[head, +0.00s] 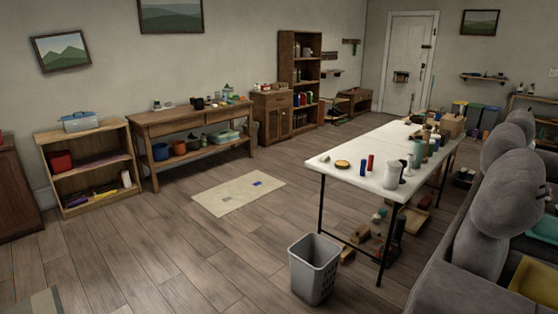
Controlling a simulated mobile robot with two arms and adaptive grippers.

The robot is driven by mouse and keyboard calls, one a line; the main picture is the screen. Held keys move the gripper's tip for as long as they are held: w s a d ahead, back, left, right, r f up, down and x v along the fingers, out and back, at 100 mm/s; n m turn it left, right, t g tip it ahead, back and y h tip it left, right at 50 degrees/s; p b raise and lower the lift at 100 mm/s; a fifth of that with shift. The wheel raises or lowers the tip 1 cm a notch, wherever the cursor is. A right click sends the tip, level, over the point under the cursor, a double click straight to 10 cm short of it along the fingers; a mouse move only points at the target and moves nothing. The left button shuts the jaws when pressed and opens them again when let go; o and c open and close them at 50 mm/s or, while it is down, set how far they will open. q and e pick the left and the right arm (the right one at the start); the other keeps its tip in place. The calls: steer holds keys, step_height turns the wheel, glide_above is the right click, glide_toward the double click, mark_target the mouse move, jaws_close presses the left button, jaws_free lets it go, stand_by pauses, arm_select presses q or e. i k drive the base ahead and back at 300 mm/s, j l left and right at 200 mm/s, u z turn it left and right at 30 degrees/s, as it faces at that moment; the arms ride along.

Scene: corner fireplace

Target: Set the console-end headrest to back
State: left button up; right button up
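A grey sofa (455,285) runs along the right edge of the head view, partly cut off by the frame. Along its back stand rounded grey headrests: a large near one (507,195), a middle one (503,146) and a far one (522,119). They overlap in this view. I cannot tell which of them is at the console end, and no console is clearly visible. The exact tilt of each headrest is hard to judge from here. Neither of my grippers is in view.
A white folding table (340,173) with bottles and cans stands left of the sofa, with boxes beneath it. A grey bin (313,268) stands at its near end. A wooden workbench (185,123) and shelves line the back wall. The floor at left is mostly open around a mat (237,194).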

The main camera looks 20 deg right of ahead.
mark_target(509, 201)
steer(key=i+z, duration=0.15)
steer(key=z, duration=0.25)
steer(key=i+j+z, duration=0.1)
steer(key=z, duration=0.35)
steer(key=i+j+z, duration=0.1)
steer(key=z, duration=0.3)
steer(key=i+j+z, duration=0.2)
steer(key=z, duration=0.2)
steer(key=i+j+z, duration=0.15)
steer(key=z, duration=0.3)
steer(key=j+z, duration=0.4)
steer(key=i+l, duration=0.05)
steer(key=l, duration=0.05)
